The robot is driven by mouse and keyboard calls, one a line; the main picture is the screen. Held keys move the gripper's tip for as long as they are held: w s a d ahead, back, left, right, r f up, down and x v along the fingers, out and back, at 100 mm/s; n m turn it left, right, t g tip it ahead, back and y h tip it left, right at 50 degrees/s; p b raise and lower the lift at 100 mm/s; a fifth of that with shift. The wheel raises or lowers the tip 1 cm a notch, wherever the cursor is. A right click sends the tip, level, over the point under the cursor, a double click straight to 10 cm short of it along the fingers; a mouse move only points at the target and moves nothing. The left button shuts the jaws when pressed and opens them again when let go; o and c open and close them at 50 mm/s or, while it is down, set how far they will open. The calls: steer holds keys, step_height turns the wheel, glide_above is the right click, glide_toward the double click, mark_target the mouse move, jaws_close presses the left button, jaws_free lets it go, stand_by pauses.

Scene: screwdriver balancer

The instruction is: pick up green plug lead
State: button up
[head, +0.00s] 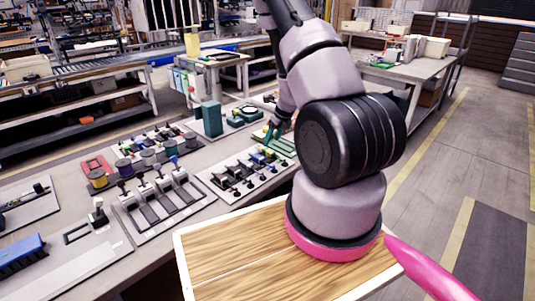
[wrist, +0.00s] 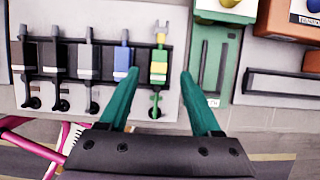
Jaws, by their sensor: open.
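My gripper (wrist: 159,73) is open, with teal fingers on either side of the green plug in the picture. The left fingertip is close to the blue plug (wrist: 122,58); the right one is beside a green unit. I cannot tell the height gap to the plug.
Several black and grey plugs (wrist: 52,58) fill the rack to the left. A green slotted unit (wrist: 224,55) stands close on the right, with an orange box (wrist: 290,18) beyond. A panel with grey levers (head: 160,205) and several coloured spools (head: 125,168) share the bench.

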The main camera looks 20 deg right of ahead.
mark_target(268, 150)
steer(key=x, duration=0.6)
steer(key=shift+s, duration=0.2)
jaws_close()
